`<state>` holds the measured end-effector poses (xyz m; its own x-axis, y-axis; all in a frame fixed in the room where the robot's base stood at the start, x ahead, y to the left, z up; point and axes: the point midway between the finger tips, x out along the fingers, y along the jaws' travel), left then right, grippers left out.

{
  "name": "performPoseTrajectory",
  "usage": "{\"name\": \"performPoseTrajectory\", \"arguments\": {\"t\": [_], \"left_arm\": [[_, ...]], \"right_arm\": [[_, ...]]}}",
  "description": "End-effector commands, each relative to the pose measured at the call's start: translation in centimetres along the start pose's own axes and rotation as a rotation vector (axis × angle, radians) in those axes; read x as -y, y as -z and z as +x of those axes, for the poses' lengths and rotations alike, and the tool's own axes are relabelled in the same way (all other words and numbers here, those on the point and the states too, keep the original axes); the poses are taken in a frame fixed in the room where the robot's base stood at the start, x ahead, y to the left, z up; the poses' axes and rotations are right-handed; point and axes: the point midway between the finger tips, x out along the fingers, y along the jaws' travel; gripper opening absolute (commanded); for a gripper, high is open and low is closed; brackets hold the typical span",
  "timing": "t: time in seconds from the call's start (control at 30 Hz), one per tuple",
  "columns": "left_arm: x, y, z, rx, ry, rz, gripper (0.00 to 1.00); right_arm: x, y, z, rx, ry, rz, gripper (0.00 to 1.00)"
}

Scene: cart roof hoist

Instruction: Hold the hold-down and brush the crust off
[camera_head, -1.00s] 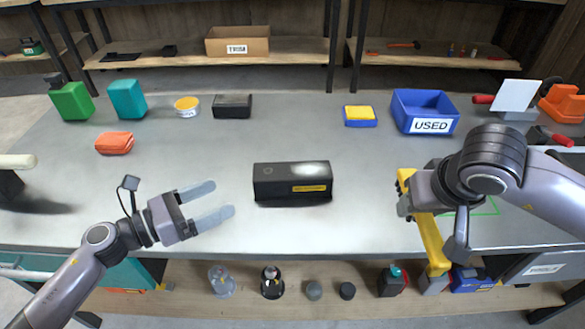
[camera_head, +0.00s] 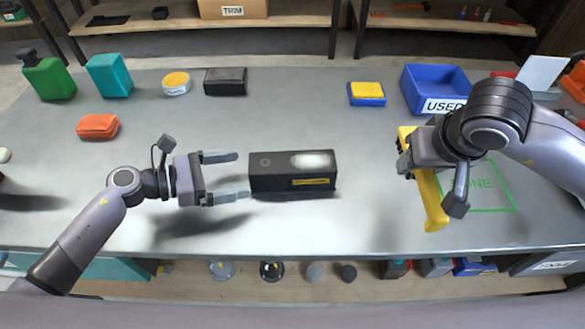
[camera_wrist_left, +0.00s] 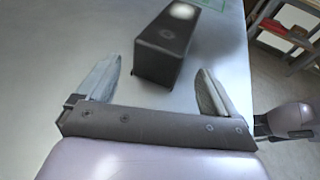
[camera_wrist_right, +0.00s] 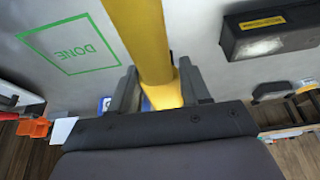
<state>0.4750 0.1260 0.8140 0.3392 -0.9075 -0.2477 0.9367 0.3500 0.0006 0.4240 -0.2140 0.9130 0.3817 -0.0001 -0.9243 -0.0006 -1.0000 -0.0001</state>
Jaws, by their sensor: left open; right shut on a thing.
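The hold-down (camera_head: 270,181) is a long black block with a yellow label on its front. A pale crust patch (camera_head: 312,160) lies on its top near the right end. My left gripper (camera_head: 243,174) is open at the block's left end; in the left wrist view the block's end (camera_wrist_left: 163,58) stands between and just beyond the open fingers, with none touching that I can see. My right gripper (camera_wrist_right: 158,90) is shut on a yellow bar-shaped tool (camera_head: 428,190), held to the right of the block. Its bristles, if any, are hidden.
A blue bin marked USED (camera_head: 437,82) and a yellow-and-blue sponge (camera_head: 367,93) stand at the back right. A green DONE outline (camera_head: 490,188) lies right of the yellow tool. An orange packet (camera_head: 98,126) lies at the left. The bench front is clear.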

Motion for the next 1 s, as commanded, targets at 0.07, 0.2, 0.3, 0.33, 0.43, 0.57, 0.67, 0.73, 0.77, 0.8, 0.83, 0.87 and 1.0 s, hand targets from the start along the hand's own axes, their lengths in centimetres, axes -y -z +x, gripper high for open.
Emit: {"name": "performPoseTrajectory", "arguments": {"t": [0.07,0.2,0.3,0.33,0.43,0.57,0.67,0.73,0.77,0.8,0.83,0.87,1.0], "left_arm": [[0.1,-0.1,1.4,0.002,0.002,0.0,0.94],[0.0,0.2,3.3,0.001,0.001,0.002,0.94],[0.1,0.2,4.3,0.001,0.002,0.0,0.94],[0.0,0.1,4.5,0.001,0.001,0.0,0.94],[0.0,0.1,5.1,0.001,0.001,0.001,0.94],[0.0,0.0,5.4,0.0,0.001,0.0,0.94],[0.0,0.0,5.5,-0.001,0.001,-0.001,0.94],[0.1,0.0,5.5,0.0,0.001,-0.001,0.94],[0.1,0.0,5.4,0.0,0.001,-0.001,0.94],[0.1,0.0,5.4,0.0,0.001,-0.001,0.94],[0.0,0.0,5.4,0.0,0.001,-0.001,0.87],[0.0,0.0,5.4,0.0,0.001,-0.001,0.77],[0.0,0.0,5.4,0.0,0.0,-0.001,0.62]], "right_arm": [[0.0,0.0,0.0,-0.001,0.0,0.0,0.22],[0.0,-0.4,1.1,0.0,0.0,0.0,0.22],[0.0,-0.6,1.4,-0.001,0.0,0.0,0.22],[0.0,-0.6,1.5,-0.001,0.0,0.0,0.22],[0.0,-0.7,1.7,-0.001,0.0,0.0,0.22],[0.0,-0.7,1.8,-0.001,0.0,0.0,0.22],[0.0,-0.7,1.8,-0.001,0.0,0.0,0.22],[0.0,-0.7,1.7,-0.001,0.0,0.0,0.22],[0.0,-0.7,1.7,-0.001,0.0,0.0,0.22],[0.0,-0.7,1.7,-0.001,0.0,0.0,0.22],[0.0,-0.7,1.7,-0.001,0.0,0.0,0.22],[0.0,-0.7,1.7,-0.001,0.0,0.0,0.22],[0.0,-0.7,1.7,-0.001,0.0,0.0,0.22]]}}
